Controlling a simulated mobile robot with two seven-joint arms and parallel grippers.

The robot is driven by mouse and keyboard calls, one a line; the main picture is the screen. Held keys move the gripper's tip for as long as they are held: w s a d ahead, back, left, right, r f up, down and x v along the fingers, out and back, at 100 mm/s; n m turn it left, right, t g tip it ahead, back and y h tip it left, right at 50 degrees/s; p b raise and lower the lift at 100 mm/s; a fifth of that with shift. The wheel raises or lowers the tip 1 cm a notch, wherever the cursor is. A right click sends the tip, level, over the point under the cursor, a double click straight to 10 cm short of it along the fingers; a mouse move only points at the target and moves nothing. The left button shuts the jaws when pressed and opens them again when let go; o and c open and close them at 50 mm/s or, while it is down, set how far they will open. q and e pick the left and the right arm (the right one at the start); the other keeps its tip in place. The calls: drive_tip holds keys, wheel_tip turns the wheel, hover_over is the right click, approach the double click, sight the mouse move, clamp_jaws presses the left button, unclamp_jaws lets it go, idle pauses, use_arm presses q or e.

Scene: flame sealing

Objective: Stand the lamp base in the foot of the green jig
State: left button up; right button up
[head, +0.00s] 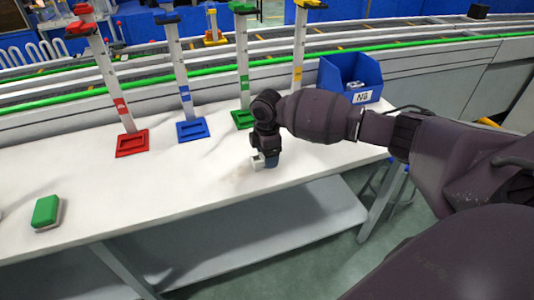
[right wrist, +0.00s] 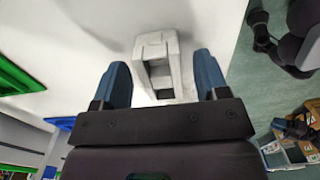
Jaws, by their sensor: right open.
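The lamp base, a small pale grey block with a hollow (head: 257,163), is on the white table near its front edge. My right gripper (head: 266,161) points down at it. In the right wrist view the lamp base (right wrist: 157,45) lies between the two spread blue fingers of the gripper (right wrist: 160,62), with gaps on both sides. The green jig (head: 243,85) stands behind the gripper, and its green foot (head: 240,119) is partly hidden by my wrist. My left gripper is not in view.
Red (head: 131,143) and blue (head: 193,129) jig feet stand left of the green one. A yellow jig (head: 298,72) is to the right, its lower part hidden by my arm. A blue bin (head: 340,72) stands at the right. A green block (head: 46,211) lies at the left.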

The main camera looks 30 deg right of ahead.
drive_tip(key=shift+r, duration=0.6)
wheel_tip(320, 180, up, 11)
drive_tip(key=p, duration=0.2)
